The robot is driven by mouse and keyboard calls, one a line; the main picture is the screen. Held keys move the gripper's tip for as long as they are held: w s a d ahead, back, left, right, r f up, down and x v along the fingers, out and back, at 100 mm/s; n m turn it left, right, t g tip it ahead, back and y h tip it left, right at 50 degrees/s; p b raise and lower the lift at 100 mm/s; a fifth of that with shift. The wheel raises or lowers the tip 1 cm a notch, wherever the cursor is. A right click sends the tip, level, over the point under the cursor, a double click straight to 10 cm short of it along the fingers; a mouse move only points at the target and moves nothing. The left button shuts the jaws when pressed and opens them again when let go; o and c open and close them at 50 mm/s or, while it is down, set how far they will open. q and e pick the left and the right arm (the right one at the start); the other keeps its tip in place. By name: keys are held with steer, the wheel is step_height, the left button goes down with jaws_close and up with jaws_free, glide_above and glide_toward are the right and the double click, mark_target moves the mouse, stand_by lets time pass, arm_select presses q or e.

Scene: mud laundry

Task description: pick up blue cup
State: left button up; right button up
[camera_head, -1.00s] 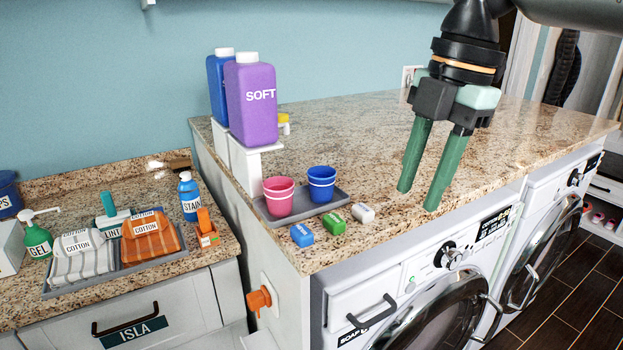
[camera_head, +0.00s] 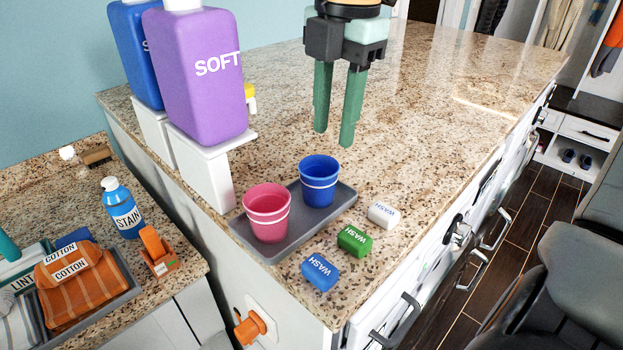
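The blue cup (camera_head: 319,182) has a pale band and stands upright on a grey tray (camera_head: 293,236) on the granite counter. A pink cup (camera_head: 267,213) stands beside it on the left of the same tray. My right gripper (camera_head: 334,138) points down above the counter, behind and above the blue cup in the picture. Its two green fingers are apart with nothing between them, and it does not touch the cup. My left gripper is not in view.
A purple SOFT bottle (camera_head: 199,75) and a blue bottle (camera_head: 136,50) stand on white stands at the left. Blue (camera_head: 320,271), green (camera_head: 354,240) and white (camera_head: 382,215) WASH blocks lie right of the tray.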

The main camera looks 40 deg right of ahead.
mark_target(334, 174)
step_height(334, 174, down, 4)
steer(key=shift+w+f, duration=0.1)
steer(key=shift+f, duration=0.1)
steer(key=f, duration=0.4)
steer(key=shift+d+f+p, duration=0.15)
steer(key=shift+d+p, duration=0.05)
steer(key=shift+p, duration=0.1)
steer(key=shift+f, duration=0.4)
jaws_close()
